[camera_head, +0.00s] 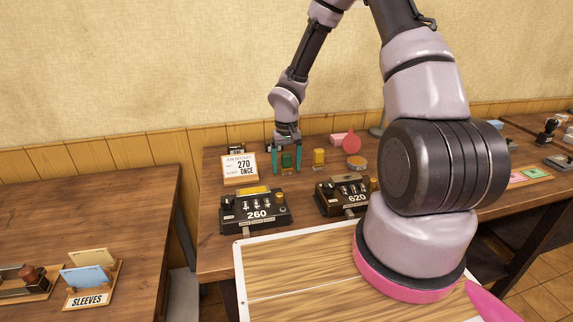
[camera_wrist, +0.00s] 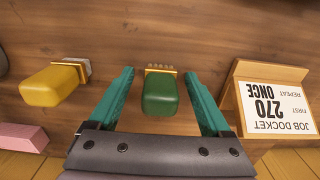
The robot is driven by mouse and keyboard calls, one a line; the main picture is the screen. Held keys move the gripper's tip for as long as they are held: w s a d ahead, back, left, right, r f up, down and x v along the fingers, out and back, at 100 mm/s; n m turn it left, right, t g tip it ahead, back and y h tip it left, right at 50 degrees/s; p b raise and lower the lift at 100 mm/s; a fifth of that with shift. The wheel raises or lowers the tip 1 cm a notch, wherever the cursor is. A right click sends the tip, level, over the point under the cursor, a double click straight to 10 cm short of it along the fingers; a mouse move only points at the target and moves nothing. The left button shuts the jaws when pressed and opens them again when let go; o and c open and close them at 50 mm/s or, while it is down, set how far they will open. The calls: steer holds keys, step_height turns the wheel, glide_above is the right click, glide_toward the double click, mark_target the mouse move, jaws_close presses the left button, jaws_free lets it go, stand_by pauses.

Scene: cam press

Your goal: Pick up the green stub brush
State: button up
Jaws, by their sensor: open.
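The green stub brush (camera_wrist: 160,95) lies on the wooden table between the two teal fingers of my gripper (camera_wrist: 160,98) in the wrist view. A gap shows on each side of it, so the fingers are open and apart from it. Its gold band and bristles point up the picture. In the head view the green brush (camera_head: 287,160) shows between the fingers of my gripper (camera_head: 286,162) at the back of the table. I cannot tell the exact height of the fingers over the table.
A yellow brush (camera_wrist: 52,85) and a pink block (camera_wrist: 25,137) lie left of my gripper in the wrist view. A job docket stand (camera_wrist: 232,100) is close to the right finger. Machines marked 260 (camera_head: 256,213) and 620 (camera_head: 345,197) stand in front.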

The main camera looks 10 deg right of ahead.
jaws_close()
steer(key=shift+r, duration=0.1)
